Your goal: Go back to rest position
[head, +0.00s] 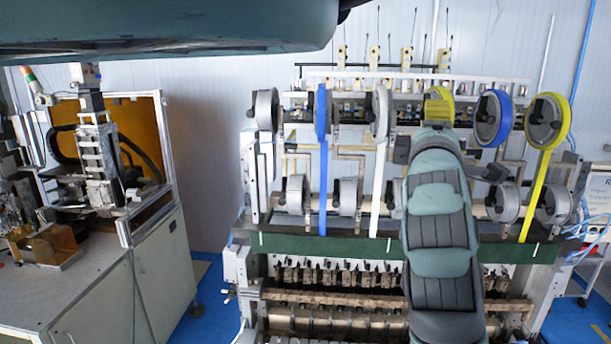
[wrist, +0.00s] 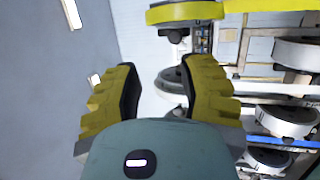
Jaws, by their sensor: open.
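My gripper (wrist: 160,92) shows in the wrist view with its two yellow, dark-padded fingers wide apart and nothing held between them. In the head view my teal and dark grey arm rises from the bottom in front of the coil winder (head: 395,250), right of its middle. The fingers cannot be clearly made out there.
The winder carries several wheels, with a blue strip (head: 322,165), a white strip (head: 377,190) and a yellow strip (head: 535,195) hanging down. A grey workbench (head: 165,265) with a machine stands at left. Blue floor (head: 205,320) shows between them. My own teal body covers the top left.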

